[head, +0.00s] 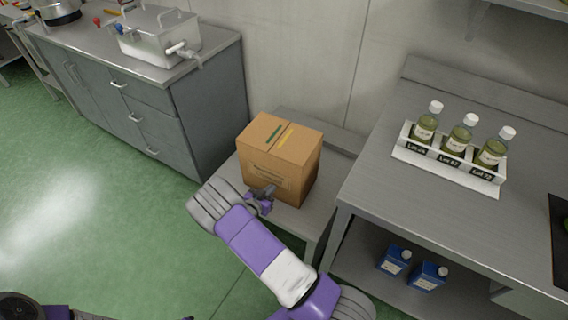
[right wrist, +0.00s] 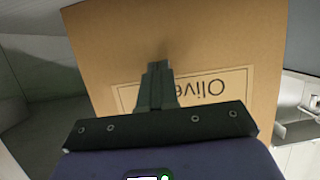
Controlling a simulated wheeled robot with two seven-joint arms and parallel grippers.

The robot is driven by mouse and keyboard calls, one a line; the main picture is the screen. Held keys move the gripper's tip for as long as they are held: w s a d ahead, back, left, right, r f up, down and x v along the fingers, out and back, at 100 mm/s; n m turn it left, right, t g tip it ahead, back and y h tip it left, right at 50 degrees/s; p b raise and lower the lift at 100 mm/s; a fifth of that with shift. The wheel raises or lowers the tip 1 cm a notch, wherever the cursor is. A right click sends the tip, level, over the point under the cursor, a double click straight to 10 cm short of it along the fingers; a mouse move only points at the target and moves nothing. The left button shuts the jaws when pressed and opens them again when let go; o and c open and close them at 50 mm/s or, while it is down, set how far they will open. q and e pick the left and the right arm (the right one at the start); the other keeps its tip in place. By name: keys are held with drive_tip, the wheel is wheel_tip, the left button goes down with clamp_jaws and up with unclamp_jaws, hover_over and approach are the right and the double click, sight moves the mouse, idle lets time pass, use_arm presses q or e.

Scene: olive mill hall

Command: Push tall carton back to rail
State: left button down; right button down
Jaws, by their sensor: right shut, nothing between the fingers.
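A tall brown carton (head: 278,160) stands upright on a low grey metal bench (head: 293,222) in the head view. Green and yellow strips lie across its top. Its printed face fills much of the right wrist view (right wrist: 200,50), where a label reading "Olive" appears upside down. My right gripper (head: 268,193) is at the carton's front face, low down. Its fingers (right wrist: 157,70) are shut together with nothing between them. They point at the carton face; I cannot tell whether they touch it. My left gripper is not in view.
A raised grey rail (head: 340,139) runs along the bench's back by the wall. A steel table (head: 375,160) on the right holds a white rack (head: 447,174) of 3 bottles, with blue jugs (head: 428,275) below. Grey cabinets (head: 150,115) stand left. Green floor lies open at left.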

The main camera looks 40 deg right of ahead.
drive_tip(key=shift+w+d+b, duration=0.3)
drive_tip(key=shift+w+d, duration=0.2)
drive_tip(key=shift+d, duration=0.6)
drive_tip(key=shift+w+d+b, duration=0.25)
drive_tip(key=shift+w+d, duration=0.2)
drive_tip(key=shift+d, duration=0.65)
drive_tip(key=shift+w+d+b, duration=0.3)
drive_tip(key=shift+w+d, duration=0.2)
drive_tip(key=shift+d, duration=0.6)
drive_tip(key=s+a, duration=0.1)
drive_tip(key=a, duration=0.1)
drive_tip(key=s+a+p, duration=0.1)
drive_tip(key=a, duration=0.1)
drive_tip(key=s+a, duration=0.1)
drive_tip(key=a, duration=0.1)
drive_tip(key=shift+a, duration=0.25)
drive_tip(key=shift+f+p, duration=0.1)
drive_tip(key=shift+p, duration=0.2)
